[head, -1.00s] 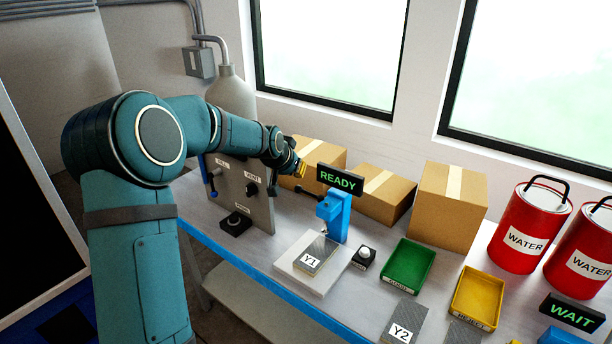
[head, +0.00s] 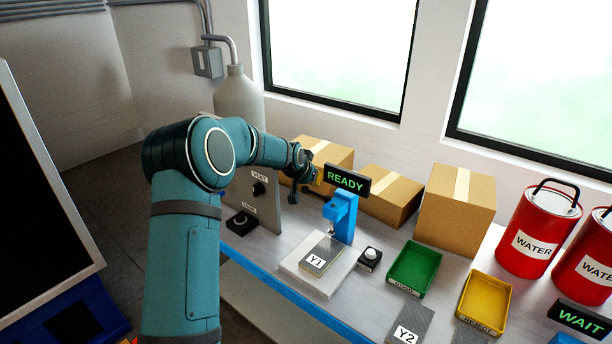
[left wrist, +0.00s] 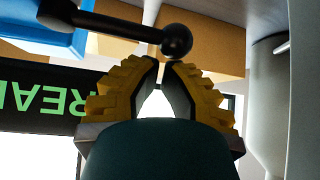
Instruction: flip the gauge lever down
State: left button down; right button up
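The blue gauge (head: 343,214) stands on the bench under the green READY sign (head: 346,180). A plate marked Y1 (head: 322,254) lies on the pale block below it. In the left wrist view the gauge lever (left wrist: 177,42) is a black rod ending in a ball, running in from the upper left. My left gripper (left wrist: 161,64) has its yellow fingertips drawn together just short of the ball. Contact with it cannot be told. In the head view the gripper (head: 318,176) is left of the sign, and the lever there is hard to make out. My right gripper is not in view.
A grey control panel (head: 268,213) stands to the left, partly hidden by my arm. Cardboard boxes (head: 390,195) stand behind the gauge. A green bin (head: 413,268), a yellow bin (head: 484,300) and red water cans (head: 535,232) are to the right.

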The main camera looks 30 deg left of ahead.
pick_arm(q)
jog(key=shift+w+f, duration=0.35)
jog(key=shift+f, duration=0.05)
